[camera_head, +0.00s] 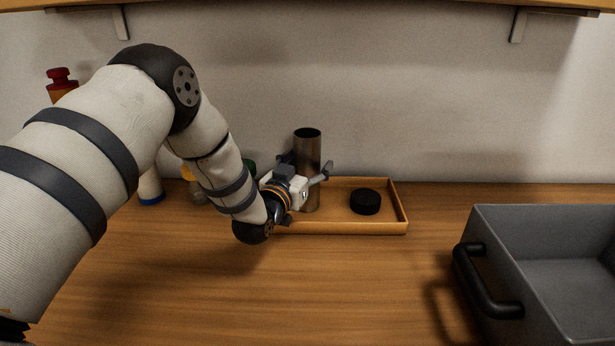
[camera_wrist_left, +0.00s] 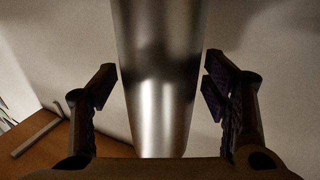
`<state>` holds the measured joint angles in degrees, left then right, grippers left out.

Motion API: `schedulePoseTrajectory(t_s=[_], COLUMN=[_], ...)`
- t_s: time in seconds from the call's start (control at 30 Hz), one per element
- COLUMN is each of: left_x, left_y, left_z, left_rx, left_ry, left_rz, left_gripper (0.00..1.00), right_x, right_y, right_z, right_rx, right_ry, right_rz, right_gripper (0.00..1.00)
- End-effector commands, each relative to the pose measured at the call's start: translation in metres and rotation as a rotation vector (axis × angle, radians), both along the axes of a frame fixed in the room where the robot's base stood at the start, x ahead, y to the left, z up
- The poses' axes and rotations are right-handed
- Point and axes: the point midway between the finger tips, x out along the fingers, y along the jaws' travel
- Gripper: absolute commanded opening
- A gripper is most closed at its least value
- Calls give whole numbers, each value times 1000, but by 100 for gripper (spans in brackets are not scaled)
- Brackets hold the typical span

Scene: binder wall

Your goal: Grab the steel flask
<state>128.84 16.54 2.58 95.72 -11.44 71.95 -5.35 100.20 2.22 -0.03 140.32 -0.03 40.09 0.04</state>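The steel flask (camera_head: 309,148) is a tall grey metal cylinder with a dark open top. It stands upright in a shallow wooden tray (camera_head: 369,228). My left gripper (camera_head: 306,168) is at the flask's middle height, with a finger to either side of it. In the left wrist view the flask (camera_wrist_left: 160,80) stands between the two open fingers (camera_wrist_left: 160,95), with a gap showing on both sides. The flask's lower end is hidden by the gripper body in that view. My right gripper is in neither view.
A black round lid (camera_head: 365,202) lies in the tray, right of the flask. A grey bin (camera_head: 545,215) with a black handle stands at the right. A red-topped bottle (camera_head: 61,84) is behind my arm. A shelf (camera_head: 330,5) hangs above. The front middle counter is clear.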

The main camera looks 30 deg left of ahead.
Motion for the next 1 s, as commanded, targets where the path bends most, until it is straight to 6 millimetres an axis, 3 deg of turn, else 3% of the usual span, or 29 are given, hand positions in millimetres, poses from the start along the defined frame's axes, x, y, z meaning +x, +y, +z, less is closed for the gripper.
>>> schedulePoseTrajectory(t_s=[0.03,0.27,0.5,0.63,0.77,0.9,1.0], left_x=[0,0,0,0,-5,-31,-52], left_y=[0,0,0,0,-4,-22,-38], left_z=[0,0,2,17,49,91,112], left_rx=[0,0,0,0,0,0,0], left_ry=[0,0,-3,-8,-14,-23,-21], left_rz=[0,0,0,-1,-3,-3,-4], left_gripper=[56,6,6,6,6,6,6], right_x=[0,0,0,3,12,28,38], right_y=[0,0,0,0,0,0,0], right_z=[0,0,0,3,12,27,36], right_rx=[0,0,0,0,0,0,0], right_ry=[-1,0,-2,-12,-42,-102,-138], right_rz=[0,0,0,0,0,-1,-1], right_gripper=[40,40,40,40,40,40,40])
